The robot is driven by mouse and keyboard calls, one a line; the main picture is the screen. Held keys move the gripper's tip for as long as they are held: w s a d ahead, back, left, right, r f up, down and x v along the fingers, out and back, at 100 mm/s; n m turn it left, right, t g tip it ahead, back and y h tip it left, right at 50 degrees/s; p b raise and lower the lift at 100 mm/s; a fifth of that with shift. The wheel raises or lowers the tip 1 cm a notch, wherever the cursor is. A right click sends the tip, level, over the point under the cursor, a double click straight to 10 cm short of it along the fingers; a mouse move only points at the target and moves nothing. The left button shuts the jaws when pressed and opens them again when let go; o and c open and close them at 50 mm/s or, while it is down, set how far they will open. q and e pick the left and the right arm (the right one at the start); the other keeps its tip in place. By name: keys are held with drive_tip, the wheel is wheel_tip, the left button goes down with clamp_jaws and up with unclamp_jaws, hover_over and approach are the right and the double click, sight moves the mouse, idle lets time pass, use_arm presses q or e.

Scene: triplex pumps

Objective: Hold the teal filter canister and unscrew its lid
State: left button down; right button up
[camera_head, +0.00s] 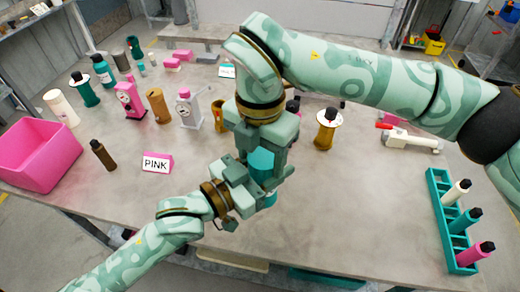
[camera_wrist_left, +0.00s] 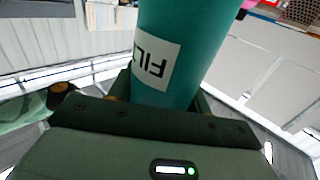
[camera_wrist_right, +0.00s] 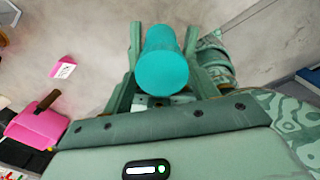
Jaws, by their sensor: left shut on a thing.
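The teal filter canister (camera_head: 262,162) is upright between my two grippers in the head view, partly hidden by them. My left gripper (camera_head: 258,183) comes in from the lower left and is shut on its body. In the left wrist view the canister (camera_wrist_left: 178,50) fills the jaws, with a white label reading "FIL". My right gripper (camera_head: 263,145) points down from above. In the right wrist view its open fingers stand on both sides of the canister's round teal top (camera_wrist_right: 163,72), with narrow gaps showing. The seam between lid and body is not clear.
A pink bin (camera_head: 40,155), brown bottle (camera_head: 102,155) and PINK sign (camera_head: 157,162) are at the left. Pumps and bottles stand behind them. A teal rack (camera_head: 445,215) with several bottles is at the right. The table (camera_head: 355,215) is bare between canister and rack.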

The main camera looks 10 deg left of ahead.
drive_tip(key=c, duration=0.5)
drive_tip(key=n, duration=0.3)
drive_tip(key=shift+r+n, duration=0.1)
drive_tip(key=shift+n, duration=0.2)
drive_tip(key=shift+a, duration=0.1)
drive_tip(key=o, duration=1.1)
drive_tip(key=shift+c, duration=0.2)
drive_tip(key=shift+r, duration=2.3)
drive_tip(key=shift+c, duration=0.4)
drive_tip(key=r+m, duration=0.3)
drive_tip(key=shift+w+d, duration=0.15)
drive_tip(key=shift+d, duration=0.25)
drive_tip(key=shift+m, duration=0.3)
wheel_tip(320, 180, down, 8)
drive_tip(key=shift+r, duration=0.1)
